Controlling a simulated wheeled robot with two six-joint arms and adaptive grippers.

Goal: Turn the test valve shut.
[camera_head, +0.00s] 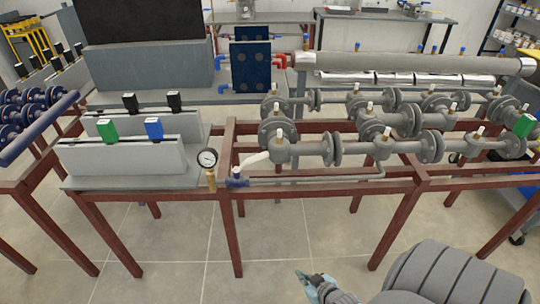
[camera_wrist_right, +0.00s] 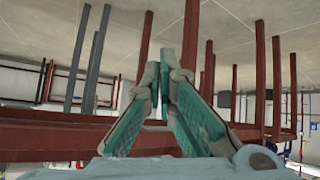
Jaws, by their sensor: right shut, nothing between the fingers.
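A small valve with a blue body or handle (camera_head: 237,180) sits at the left end of a thin grey pipe on the front of the red frame. It looks like the test valve, but its handle position is too small to tell. A round pressure gauge (camera_head: 208,158) on a brass stem stands just left of it. My right gripper (camera_head: 302,275) is low at the bottom of the head view, in front of and below the valve, apart from it. In the right wrist view its teal fingers (camera_wrist_right: 165,60) are shut and empty. My left gripper is not in view.
Red frame legs (camera_head: 230,235) and a front rail (camera_head: 330,187) stand between my right arm and the pipework. Grey flanged pipes with several white-handled valves (camera_head: 320,149) run above. Grey boxes (camera_head: 130,155) with coloured switches stand left. The floor (camera_head: 180,255) in front is clear.

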